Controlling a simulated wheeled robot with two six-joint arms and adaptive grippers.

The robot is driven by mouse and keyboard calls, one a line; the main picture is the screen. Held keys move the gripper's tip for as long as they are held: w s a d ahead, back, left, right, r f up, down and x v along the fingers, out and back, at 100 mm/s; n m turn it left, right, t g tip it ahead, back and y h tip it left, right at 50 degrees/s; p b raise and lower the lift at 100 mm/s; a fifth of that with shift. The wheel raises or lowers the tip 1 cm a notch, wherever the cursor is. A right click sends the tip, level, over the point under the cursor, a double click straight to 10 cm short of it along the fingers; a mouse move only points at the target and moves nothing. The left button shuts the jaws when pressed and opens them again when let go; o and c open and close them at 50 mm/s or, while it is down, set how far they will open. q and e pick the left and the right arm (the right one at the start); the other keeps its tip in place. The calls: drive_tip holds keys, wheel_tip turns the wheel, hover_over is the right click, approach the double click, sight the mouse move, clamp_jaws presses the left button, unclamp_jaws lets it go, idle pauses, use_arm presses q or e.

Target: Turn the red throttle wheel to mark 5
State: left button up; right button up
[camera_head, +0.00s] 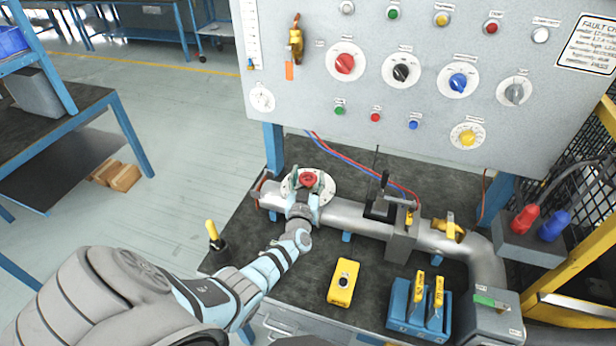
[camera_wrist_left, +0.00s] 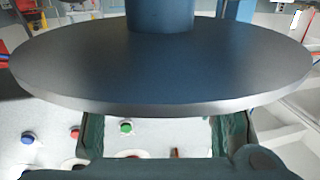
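The red throttle wheel (camera_head: 309,179) sits in the middle of a round white dial plate (camera_head: 327,190) above the grey pipe, at the back left of the bench. My left gripper (camera_head: 308,184) reaches over the near side of the plate, with one finger on each side of the wheel. The fingers look spread; I cannot make out contact with the wheel. In the left wrist view, a large dark disc (camera_wrist_left: 160,65), apparently the plate's underside, hides the wheel and the fingertips. The mark numbers are too small to read. My right gripper is not in view.
A control panel (camera_head: 300,100) with knobs and buttons rises behind the wheel. Red and blue hoses (camera_head: 345,158) run behind the pipe (camera_head: 355,218). A yellow device (camera_head: 344,282), a blue holder (camera_head: 405,318) and a yellow-handled tool (camera_head: 212,232) stand on the dark bench.

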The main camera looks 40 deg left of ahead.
use_arm(q)
drive_tip(key=shift+o, duration=0.5)
drive_tip(key=shift+s+d, duration=0.15)
drive_tip(key=shift+s, duration=0.1)
drive_tip(key=v, duration=1.1)
drive_tip(key=shift+s+d, duration=0.15)
drive_tip(key=shift+s, duration=0.05)
